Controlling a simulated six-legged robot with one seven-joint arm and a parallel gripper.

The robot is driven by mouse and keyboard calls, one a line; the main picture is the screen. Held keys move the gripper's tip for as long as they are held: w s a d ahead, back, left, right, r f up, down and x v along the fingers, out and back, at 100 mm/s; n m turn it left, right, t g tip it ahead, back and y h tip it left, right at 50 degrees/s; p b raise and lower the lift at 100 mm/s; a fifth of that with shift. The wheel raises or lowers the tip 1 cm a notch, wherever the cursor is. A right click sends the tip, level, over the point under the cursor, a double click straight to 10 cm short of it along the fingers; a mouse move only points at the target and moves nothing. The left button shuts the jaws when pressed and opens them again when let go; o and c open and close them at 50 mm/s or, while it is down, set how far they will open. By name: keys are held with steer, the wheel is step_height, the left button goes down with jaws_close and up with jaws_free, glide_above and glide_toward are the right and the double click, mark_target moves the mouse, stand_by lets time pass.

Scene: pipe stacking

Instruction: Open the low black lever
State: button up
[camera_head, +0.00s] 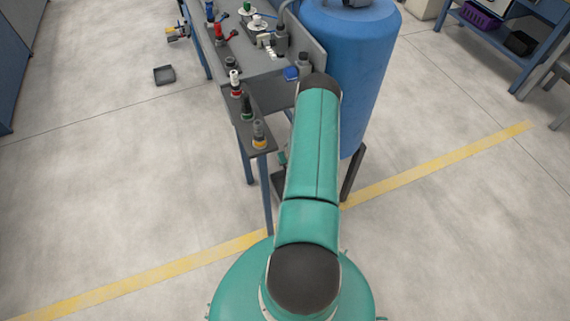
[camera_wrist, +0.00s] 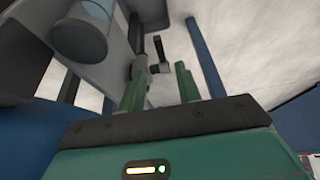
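In the wrist view, my gripper (camera_wrist: 160,86) shows two green fingers standing apart with a clear gap and nothing held between them. A small black lever (camera_wrist: 158,50) shows just beyond the fingertips, above the gap in the picture. It joins or lies close to a grey pipe fitting (camera_wrist: 140,66), which is partly hidden behind the left finger. I cannot tell whether the left finger touches the fitting. In the head view my arm covers the lever and most of the gripper.
A grey workbench (camera_head: 250,75) with several upright fittings stands ahead. A blue tank (camera_head: 350,70) is close to the arm's right. A dark tray (camera_head: 164,75) lies on the floor at left. A blue leg (camera_wrist: 205,55) stands right of the fingers. Floor on both sides is mostly clear.

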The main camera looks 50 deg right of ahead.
mark_target(285, 166)
steer(key=x, duration=0.8)
steer(key=shift+w+f, duration=0.1)
steer(key=shift+f, duration=0.1)
steer(key=shift+d, duration=0.1)
jaws_close()
